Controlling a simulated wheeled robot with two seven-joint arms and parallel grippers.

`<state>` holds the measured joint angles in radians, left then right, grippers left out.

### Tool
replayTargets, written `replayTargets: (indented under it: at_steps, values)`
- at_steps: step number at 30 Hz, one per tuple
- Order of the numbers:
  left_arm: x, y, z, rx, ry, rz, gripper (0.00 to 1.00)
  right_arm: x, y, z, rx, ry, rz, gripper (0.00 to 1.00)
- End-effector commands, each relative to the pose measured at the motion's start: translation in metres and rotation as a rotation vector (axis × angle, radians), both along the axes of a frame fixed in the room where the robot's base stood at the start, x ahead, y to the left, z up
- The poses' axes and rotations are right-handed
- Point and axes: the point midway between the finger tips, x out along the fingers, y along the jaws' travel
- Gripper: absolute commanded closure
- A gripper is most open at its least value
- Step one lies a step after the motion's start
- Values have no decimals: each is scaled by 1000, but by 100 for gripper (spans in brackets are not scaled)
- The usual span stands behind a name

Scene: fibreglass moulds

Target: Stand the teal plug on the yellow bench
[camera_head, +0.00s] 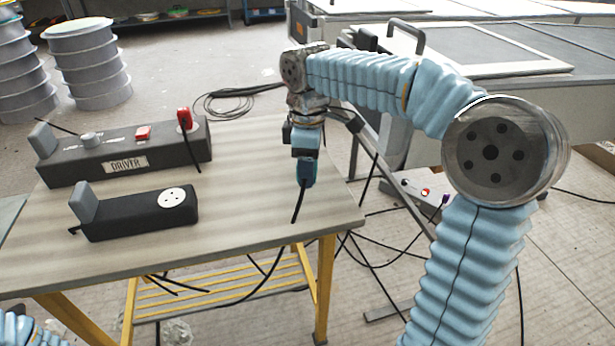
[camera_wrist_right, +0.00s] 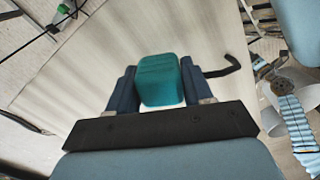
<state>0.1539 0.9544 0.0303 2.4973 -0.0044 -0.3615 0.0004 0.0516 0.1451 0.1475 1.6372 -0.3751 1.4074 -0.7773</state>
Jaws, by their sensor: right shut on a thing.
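The teal plug (camera_head: 307,174) is in my right gripper (camera_head: 306,158), over the right end of the yellow bench (camera_head: 250,210), which has a pale wood top and yellow legs. In the right wrist view the plug (camera_wrist_right: 160,78) sits between the two dark fingers of my right gripper (camera_wrist_right: 160,92), which are shut on its sides. A short black cord sticks out from the plug. I cannot tell whether the plug touches the bench top. My left gripper is out of view.
A long dark DRIVER box (camera_head: 125,155) with a red plug (camera_head: 184,119) stands on the bench's left part. A smaller black socket box (camera_head: 135,214) is in front of it. Bare top lies between them and my right gripper. Cables hang below the bench.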

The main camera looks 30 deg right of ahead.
Motion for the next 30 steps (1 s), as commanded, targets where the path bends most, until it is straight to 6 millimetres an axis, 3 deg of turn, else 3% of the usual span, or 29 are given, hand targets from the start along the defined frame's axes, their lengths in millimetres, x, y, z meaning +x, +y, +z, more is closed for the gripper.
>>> replayTargets:
  at_steps: [1,5,17,18,22,30]
  values:
    - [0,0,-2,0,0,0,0,-1,0,-12,0,5,0,98]
    - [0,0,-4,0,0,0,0,-1,0,-28,0,2,0,98]
    - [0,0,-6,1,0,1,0,-1,1,-34,1,1,0,98]
    - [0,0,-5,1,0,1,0,-1,1,-33,1,1,0,45]
    - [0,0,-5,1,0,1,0,-1,1,-32,1,1,0,25]
    - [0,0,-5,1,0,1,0,-1,1,-32,1,1,0,24]
